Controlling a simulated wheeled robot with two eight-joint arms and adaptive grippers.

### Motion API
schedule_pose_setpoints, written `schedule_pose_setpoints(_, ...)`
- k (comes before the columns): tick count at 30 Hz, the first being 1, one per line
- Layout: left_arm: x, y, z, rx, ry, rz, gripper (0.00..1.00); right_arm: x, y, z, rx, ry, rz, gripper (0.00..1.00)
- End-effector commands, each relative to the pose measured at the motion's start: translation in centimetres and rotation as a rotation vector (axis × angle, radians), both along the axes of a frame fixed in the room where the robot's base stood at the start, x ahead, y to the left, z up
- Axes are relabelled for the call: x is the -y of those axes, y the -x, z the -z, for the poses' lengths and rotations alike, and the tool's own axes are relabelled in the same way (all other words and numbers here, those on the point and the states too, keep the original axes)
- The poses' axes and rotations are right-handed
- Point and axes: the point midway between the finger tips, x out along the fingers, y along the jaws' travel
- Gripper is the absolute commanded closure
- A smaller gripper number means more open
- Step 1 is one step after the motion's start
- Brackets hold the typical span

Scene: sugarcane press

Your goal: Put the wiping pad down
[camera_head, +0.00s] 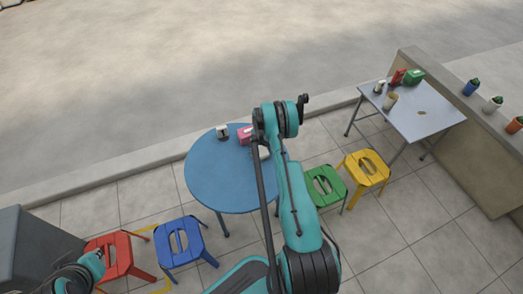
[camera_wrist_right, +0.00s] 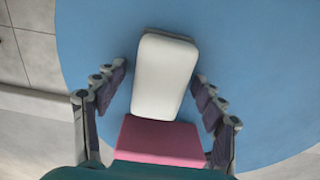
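A white, rounded block, which looks like the wiping pad (camera_wrist_right: 165,75), lies over the blue round table (camera_wrist_right: 270,80) in the right wrist view. My right gripper (camera_wrist_right: 162,88) is open around it, with a visible gap between each finger and the pad. In the head view my right arm reaches over the round table (camera_head: 215,185) and hides most of this gripper and the pad. My left gripper (camera_head: 92,264) is low at the left edge of the head view, beside the red stool; its fingers are unclear.
A pink box (camera_wrist_right: 160,142) sits right by the pad; it also shows in the head view (camera_head: 246,135). A small dark-and-white item (camera_head: 222,131) stands beside it. A grey table (camera_head: 425,122) holds containers.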

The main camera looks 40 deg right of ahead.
Motion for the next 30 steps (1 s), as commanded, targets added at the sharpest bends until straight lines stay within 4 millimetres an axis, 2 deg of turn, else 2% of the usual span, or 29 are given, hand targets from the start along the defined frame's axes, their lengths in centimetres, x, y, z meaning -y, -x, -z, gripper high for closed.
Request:
schedule_pose_setpoints(5, 0.0, 0.0, 0.0, 0.000, 0.000, 0.000, 1.00, 0.0, 0.0, -0.2, 0.000, 0.000, 0.000, 0.30)
schedule_pose_setpoints(8, 0.0, 0.0, -0.5, 0.000, 0.000, 0.000, 1.00, 0.0, 0.0, -1.3, 0.000, 0.000, 0.000, 0.30)
schedule_pose_setpoints(18, 0.0, 0.0, -3.2, 0.000, 0.000, 0.000, 1.00, 0.0, 0.0, -8.6, 0.000, 0.000, 0.000, 0.30)
schedule_pose_setpoints(21, 0.0, 0.0, -3.7, 0.000, 0.000, 0.000, 1.00, 0.0, 0.0, -10.3, 0.000, 0.000, 0.000, 0.30)
schedule_pose_setpoints(28, 0.0, 0.0, -4.2, 0.000, 0.000, 0.000, 1.00, -0.2, -0.2, -12.8, 0.004, 0.002, -0.003, 0.30)
schedule_pose_setpoints(30, 0.0, 0.0, -4.2, 0.000, 0.000, 0.000, 1.00, -0.9, -0.5, -14.4, 0.013, 0.007, -0.010, 0.30)
